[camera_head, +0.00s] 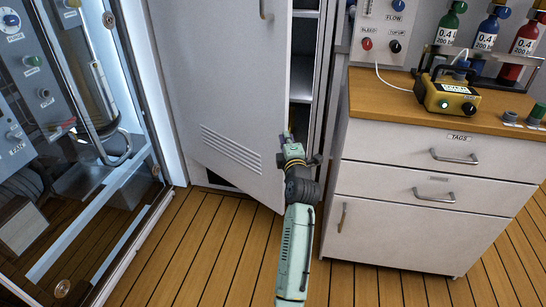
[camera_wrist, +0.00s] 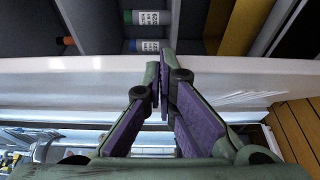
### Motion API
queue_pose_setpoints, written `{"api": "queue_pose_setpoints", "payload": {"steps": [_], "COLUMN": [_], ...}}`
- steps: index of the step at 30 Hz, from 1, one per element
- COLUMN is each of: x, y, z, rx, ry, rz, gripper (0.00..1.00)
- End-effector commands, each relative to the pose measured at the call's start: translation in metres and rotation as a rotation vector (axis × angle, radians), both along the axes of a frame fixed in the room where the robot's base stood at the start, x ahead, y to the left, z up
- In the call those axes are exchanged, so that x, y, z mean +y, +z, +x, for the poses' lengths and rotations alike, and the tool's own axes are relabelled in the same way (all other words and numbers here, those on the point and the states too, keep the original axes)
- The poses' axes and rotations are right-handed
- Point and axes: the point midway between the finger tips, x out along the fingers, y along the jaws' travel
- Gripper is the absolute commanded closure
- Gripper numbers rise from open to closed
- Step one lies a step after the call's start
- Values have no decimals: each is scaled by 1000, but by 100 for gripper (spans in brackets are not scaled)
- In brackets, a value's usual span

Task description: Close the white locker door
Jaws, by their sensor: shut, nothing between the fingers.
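The white locker door (camera_head: 225,85) stands partly open, with its vent slots low on its face and its free edge on the right. The locker's shelved inside (camera_head: 301,75) shows through the gap to the right of that edge. My gripper (camera_head: 286,138) is at the lower part of the door's free edge, beside the opening. In the wrist view my gripper (camera_wrist: 161,75) has its purple-padded fingers together at the tips with nothing between them. The pale door edge (camera_wrist: 70,78) runs across behind the fingertips. I cannot tell whether they touch it.
A white drawer cabinet (camera_head: 425,190) with a wooden top stands close on the right, holding a yellow device (camera_head: 449,95). A glass-fronted cabinet (camera_head: 75,130) is on the left. Bottles (camera_wrist: 147,18) lie beyond the door edge. Wooden floor (camera_head: 215,245) is clear before the door.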

Motion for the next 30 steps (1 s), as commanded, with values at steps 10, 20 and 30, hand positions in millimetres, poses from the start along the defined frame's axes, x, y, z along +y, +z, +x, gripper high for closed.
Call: {"api": "queue_pose_setpoints", "payload": {"steps": [10,20,30], "x": [-33,-40,-40], "y": [-2,0,0], "z": [46,56,56], "rx": [-2,0,0], "ry": [-4,-4,-4], "rz": [0,0,0], "gripper": [100,100,100]}}
